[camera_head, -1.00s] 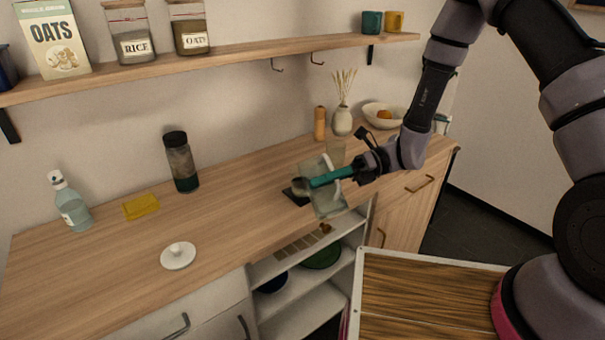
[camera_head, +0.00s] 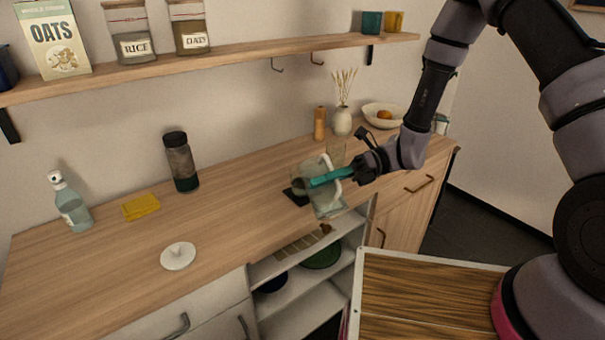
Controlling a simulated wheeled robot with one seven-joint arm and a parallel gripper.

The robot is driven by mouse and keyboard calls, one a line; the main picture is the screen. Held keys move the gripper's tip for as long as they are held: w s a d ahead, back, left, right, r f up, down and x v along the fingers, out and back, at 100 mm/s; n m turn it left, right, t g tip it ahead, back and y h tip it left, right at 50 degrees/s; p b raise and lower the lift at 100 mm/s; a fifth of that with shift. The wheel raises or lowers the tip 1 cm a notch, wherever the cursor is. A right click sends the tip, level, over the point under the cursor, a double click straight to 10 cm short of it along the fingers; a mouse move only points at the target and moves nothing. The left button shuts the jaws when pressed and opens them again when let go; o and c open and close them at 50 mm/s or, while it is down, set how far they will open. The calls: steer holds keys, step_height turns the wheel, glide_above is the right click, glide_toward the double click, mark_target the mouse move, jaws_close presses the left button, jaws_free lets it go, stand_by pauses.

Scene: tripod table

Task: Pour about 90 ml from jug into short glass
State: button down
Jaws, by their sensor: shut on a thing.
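The clear jug (camera_head: 325,201) has a white handle (camera_head: 334,165) and is held up near the counter's front edge. My gripper (camera_head: 320,181), with teal fingers, is shut on the jug, around its handle side. A clear glass (camera_head: 297,174) stands on a small black mat (camera_head: 296,197), just left of the jug and partly covered by the fingers and jug. Another clear glass (camera_head: 336,152) shows behind the jug. I cannot tell the liquid level in the jug or glass, nor see any stream.
The wooden counter (camera_head: 226,218) is clear between the mat and a white lid (camera_head: 178,256). A dark jar (camera_head: 181,162), a yellow sponge (camera_head: 141,207) and a bottle (camera_head: 71,204) stand left. A vase (camera_head: 342,122), an orange bottle (camera_head: 319,123) and a bowl (camera_head: 383,116) stand behind.

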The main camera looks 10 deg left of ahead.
mark_target(334, 213)
stand_by(0.8)
steer(key=n, duration=0.1)
steer(key=s+d+f+n, duration=0.1)
steer(key=shift+s+n+y, duration=0.1)
steer(key=shift+n+y, duration=0.2)
steer(key=shift+n, duration=0.1)
steer(key=s+d+f+n, duration=0.1)
steer(key=s+f+n+b, duration=0.1)
steer(key=shift+d+n+t+y, duration=0.3)
steer(key=shift+d+n+y, duration=0.05)
steer(key=shift+n+y, duration=0.05)
steer(key=shift+s+d+f+n, duration=0.3)
steer(key=shift+f+n, duration=0.2)
steer(key=shift+n, duration=0.1)
steer(key=shift+s+d+f+n, duration=0.15)
steer(key=shift+s+f+n, duration=0.15)
steer(key=shift+f+n, duration=0.25)
steer(key=shift+s+d+f+n+y+b, duration=0.1)
steer(key=shift+s+f+n+y+b, duration=0.1)
steer(key=shift+f+n, duration=0.35)
steer(key=shift+s+d+f+n+y+b, duration=0.1)
steer(key=shift+f+n+y+b, duration=0.1)
steer(key=shift+f+n, duration=0.3)
steer(key=shift+r, duration=0.15)
